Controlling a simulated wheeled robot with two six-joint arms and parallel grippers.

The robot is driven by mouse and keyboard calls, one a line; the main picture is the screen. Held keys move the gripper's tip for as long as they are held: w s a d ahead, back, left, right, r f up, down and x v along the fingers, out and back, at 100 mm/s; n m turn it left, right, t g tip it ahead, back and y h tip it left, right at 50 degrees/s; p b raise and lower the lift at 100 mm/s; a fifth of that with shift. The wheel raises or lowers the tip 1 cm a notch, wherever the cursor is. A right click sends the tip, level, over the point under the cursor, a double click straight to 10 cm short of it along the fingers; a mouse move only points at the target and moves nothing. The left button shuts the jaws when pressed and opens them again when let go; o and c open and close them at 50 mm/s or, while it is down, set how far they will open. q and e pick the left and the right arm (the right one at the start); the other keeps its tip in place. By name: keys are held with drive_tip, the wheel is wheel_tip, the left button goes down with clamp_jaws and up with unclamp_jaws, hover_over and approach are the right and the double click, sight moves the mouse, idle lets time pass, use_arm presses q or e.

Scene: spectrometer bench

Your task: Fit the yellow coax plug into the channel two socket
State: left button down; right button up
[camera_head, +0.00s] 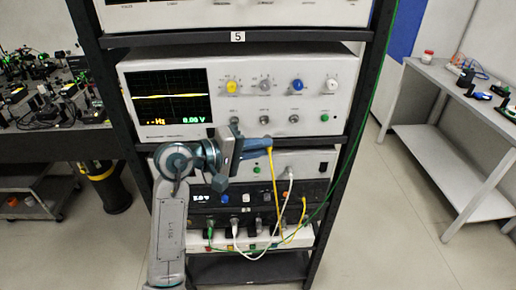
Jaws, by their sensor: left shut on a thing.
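My left gripper (257,145) is in front of the rack, just below the front panel of the white oscilloscope (222,118). It is shut, and a yellow cable (273,172) hangs down from its tip. The yellow coax plug at the cable's end is mostly hidden by the fingers. The oscilloscope has a row of small round sockets along its lower front, under the knobs; one is a grey socket (264,120) above the fingers. The socket labels are too small to read, so I cannot tell which is channel two. The plug is apart from this row. My right gripper is not in view.
Below the oscilloscope are a white unit (318,162), a black unit and a white power strip (205,240) with several plugs. A white cable (262,252) and a green cable (366,90) hang nearby. Dark rack posts (355,140) flank the shelves. A grey table (440,120) stands right.

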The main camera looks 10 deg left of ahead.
use_arm(q)
drive_tip(key=shift+w+a+b, duration=0.2)
drive_tip(key=shift+w+b, duration=0.4)
drive_tip(key=shift+w, duration=0.15)
drive_tip(key=shift+w+a+b, duration=0.2)
drive_tip(key=shift+w+b, duration=0.45)
drive_tip(key=shift+w, duration=0.15)
drive_tip(key=shift+w+a+b, duration=0.2)
drive_tip(key=shift+w+b, duration=0.4)
drive_tip(key=shift+w, duration=0.15)
drive_tip(key=shift+w, duration=0.2)
drive_tip(key=shift+w+a+b, duration=0.25)
drive_tip(key=shift+w+b, duration=0.45)
drive_tip(key=shift+w, duration=0.15)
